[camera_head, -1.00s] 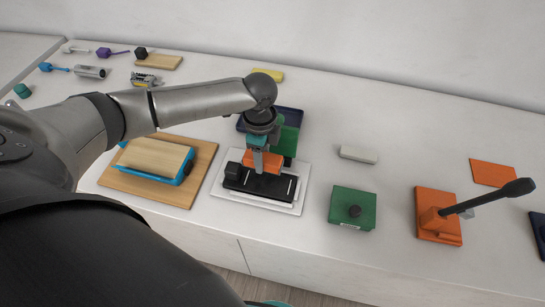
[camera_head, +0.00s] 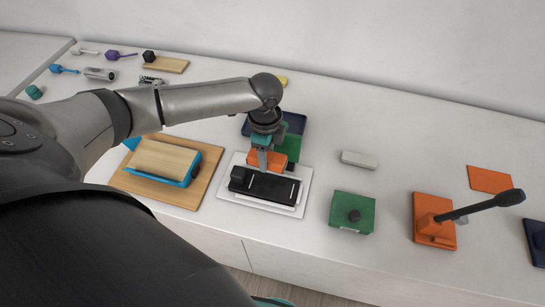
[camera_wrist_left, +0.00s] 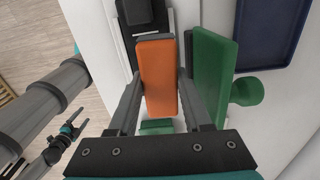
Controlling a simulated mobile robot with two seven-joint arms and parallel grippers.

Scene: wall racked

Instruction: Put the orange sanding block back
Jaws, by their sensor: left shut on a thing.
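My left gripper (camera_head: 264,161) is shut on the orange sanding block (camera_head: 280,160). The block also shows in the left wrist view (camera_wrist_left: 158,78), upright between the two fingers (camera_wrist_left: 158,108). In the head view it is at the back edge of a long black holder (camera_head: 264,186) on a white plate (camera_head: 233,198). The holder's end shows in the wrist view (camera_wrist_left: 138,12). I cannot tell whether the block touches it. What seems to be my right gripper (camera_wrist_left: 76,128) is small at the lower left of the wrist view; its fingers are unclear.
A green block (camera_head: 289,147) and a dark blue tray (camera_head: 294,118) stand close behind the held block. A wooden board (camera_head: 199,187) with a blue-framed block is left. A green box (camera_head: 341,212) and an orange stand with a black lever (camera_head: 433,232) are right.

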